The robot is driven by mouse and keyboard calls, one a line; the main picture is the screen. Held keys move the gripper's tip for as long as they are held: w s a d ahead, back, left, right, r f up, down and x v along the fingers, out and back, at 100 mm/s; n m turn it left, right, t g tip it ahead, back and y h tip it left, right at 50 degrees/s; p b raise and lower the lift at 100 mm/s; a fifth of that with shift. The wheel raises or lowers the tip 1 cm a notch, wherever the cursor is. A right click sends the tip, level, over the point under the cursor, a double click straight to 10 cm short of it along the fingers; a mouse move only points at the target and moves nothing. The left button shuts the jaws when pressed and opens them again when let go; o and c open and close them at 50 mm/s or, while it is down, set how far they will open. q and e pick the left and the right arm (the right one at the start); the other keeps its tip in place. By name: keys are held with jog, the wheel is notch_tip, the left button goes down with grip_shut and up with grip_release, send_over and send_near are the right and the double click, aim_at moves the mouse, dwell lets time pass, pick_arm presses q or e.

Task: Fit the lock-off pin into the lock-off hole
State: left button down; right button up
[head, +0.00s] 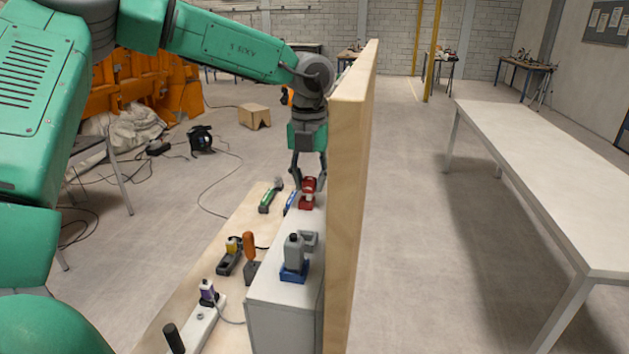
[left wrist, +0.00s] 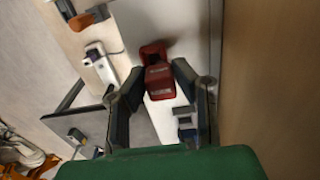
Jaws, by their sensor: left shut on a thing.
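My left gripper (head: 308,180) reaches down beside the wooden panel, with its fingers around a red part (head: 309,186) above a red base (head: 306,203). In the left wrist view the red part (left wrist: 159,80) sits between the two fingertips (left wrist: 158,75), and the gripper is shut on it. The red part looks like the lock-off pin, with a pale marking on it. I cannot tell whether it is seated in the base or raised from it. No lock-off hole can be made out. My right gripper is not in view.
A tall wooden panel (head: 350,180) stands close on the right of the gripper. A grey device on a blue base (head: 293,272) stands on the grey-white box (head: 283,300). A wooden bench (head: 262,212) on the left holds several tools. A white table (head: 560,160) stands far right.

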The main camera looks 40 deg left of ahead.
pick_arm(q)
jog(key=shift+a+f, duration=0.1)
jog(key=shift+a, duration=0.25)
jog(key=shift+d, duration=0.45)
jog(key=shift+a+f, duration=0.45)
jog(key=shift+a, duration=0.3)
jog(key=shift+d+f, duration=0.1)
jog(key=shift+d, duration=0.05)
jog(key=shift+d+f, duration=0.1)
jog(key=shift+a+f, duration=0.2)
jog(key=shift+f, duration=0.2)
jog(key=c, duration=1.3)
grip_release()
jog(key=shift+o, duration=0.5)
jog(key=shift+a, duration=0.1)
jog(key=shift+a+f, duration=0.1)
